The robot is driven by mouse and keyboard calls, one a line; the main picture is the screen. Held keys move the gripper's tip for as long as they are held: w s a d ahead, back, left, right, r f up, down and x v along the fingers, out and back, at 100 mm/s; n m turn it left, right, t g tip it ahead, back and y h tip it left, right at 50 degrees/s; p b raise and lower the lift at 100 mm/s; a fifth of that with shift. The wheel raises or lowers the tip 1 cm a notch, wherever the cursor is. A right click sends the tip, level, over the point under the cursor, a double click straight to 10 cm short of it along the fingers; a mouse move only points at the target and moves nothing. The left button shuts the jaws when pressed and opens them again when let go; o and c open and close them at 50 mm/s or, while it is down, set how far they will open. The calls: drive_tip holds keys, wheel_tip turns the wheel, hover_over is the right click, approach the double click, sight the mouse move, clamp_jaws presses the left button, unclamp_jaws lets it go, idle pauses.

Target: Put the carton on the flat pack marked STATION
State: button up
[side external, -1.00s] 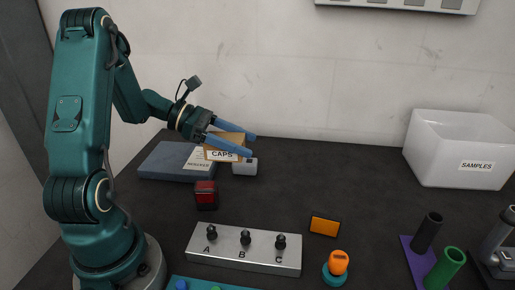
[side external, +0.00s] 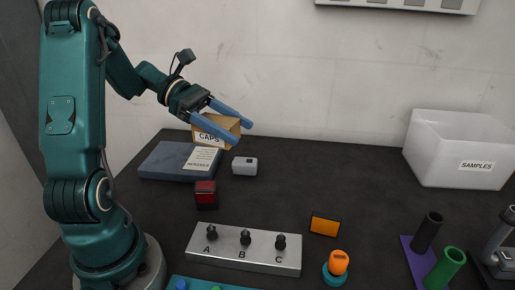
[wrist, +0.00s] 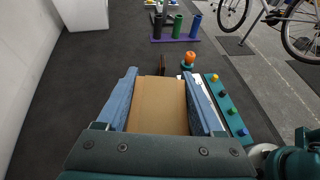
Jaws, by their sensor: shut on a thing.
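The tan carton (side external: 228,124) has a label reading CAPS. My gripper (side external: 243,134) is shut on it, one blue finger on each side. In the wrist view the carton (wrist: 158,105) fills the gap between the fingers. In the side view it shows partly behind the near finger, above the back right part of a blue-grey flat pack (side external: 165,163). I cannot tell how much space lies between them. The flat pack lies on the dark table with a pale paper label (side external: 203,158) on its right; its word is too small to read surely.
A grey panel (side external: 243,252) with knobs A, B, C is nearer. A white SAMPLES bin (side external: 460,160) stands far right. The middle back of the table is clear.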

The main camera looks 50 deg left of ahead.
drive_tip(key=s+a+f+m+g+y, duration=0.3)
drive_tip(key=s+f+m+g, duration=0.1)
drive_tip(key=s+m+g, duration=0.5)
drive_tip(key=s+a+f+m+g+y, duration=0.2)
drive_tip(key=s+a+f+m+g, duration=0.15)
drive_tip(key=s+m+g, duration=0.5)
drive_tip(key=a+r+m+t+y, duration=0.2)
drive_tip(key=a+r+m+y, duration=0.3)
drive_tip(key=a+m+y, duration=0.45)
drive_tip(key=a+r+m+t+y, duration=0.3)
drive_tip(key=a+r+m+y, duration=0.3)
drive_tip(key=a+m+y, duration=0.4)
drive_tip(key=m, duration=0.1)
hover_over(173, 152)
drive_tip(key=shift+h, duration=0.35)
wheel_tip(173, 152, down, 12)
drive_tip(key=shift+d+f, duration=0.1)
drive_tip(key=shift+f, duration=2.1)
drive_tip(key=shift+f, duration=0.15)
